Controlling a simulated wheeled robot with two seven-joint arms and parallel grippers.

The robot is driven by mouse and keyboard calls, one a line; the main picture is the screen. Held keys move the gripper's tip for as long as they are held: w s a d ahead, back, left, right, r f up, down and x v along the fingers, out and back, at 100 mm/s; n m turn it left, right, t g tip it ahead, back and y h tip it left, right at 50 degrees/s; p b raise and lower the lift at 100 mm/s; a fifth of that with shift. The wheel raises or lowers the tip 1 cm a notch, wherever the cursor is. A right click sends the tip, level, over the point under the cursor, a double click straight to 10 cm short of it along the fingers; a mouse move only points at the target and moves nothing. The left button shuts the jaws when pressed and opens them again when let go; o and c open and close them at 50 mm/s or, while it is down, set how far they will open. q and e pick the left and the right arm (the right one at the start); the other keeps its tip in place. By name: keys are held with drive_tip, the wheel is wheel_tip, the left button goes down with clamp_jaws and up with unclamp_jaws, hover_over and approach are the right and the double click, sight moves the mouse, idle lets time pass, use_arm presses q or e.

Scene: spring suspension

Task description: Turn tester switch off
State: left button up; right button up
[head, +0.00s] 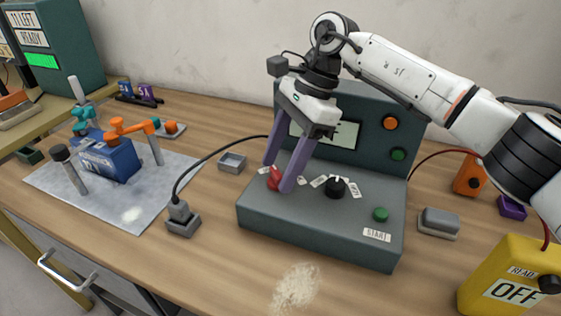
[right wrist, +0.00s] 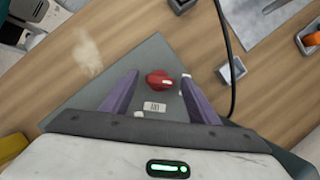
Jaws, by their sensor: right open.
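The tester (head: 320,232) is a grey-green console on the wooden table, with an upright panel and a display (head: 322,134) at its back. Its red switch (head: 274,179) sits at the left of the sloped top. A black knob (head: 335,188) and a green button (head: 380,214) marked START are to its right. My right gripper (head: 278,178) is open, pointing down, with its purple fingers on either side of the red switch. In the right wrist view the red switch (right wrist: 159,79) shows between the open fingertips (right wrist: 160,84). I cannot tell whether they touch it. My left gripper is out of view.
A yellow box (head: 485,285) reading OFF stands at the front right. A grey block (head: 439,222) lies right of the tester. A plug block (head: 183,221) with a black cable is on its left. A blue fixture (head: 108,160) stands on a grey mat (head: 140,218) further left.

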drive_tip(key=v, duration=1)
drive_tip(key=shift+r, duration=0.15)
drive_tip(key=shift+d, duration=0.1)
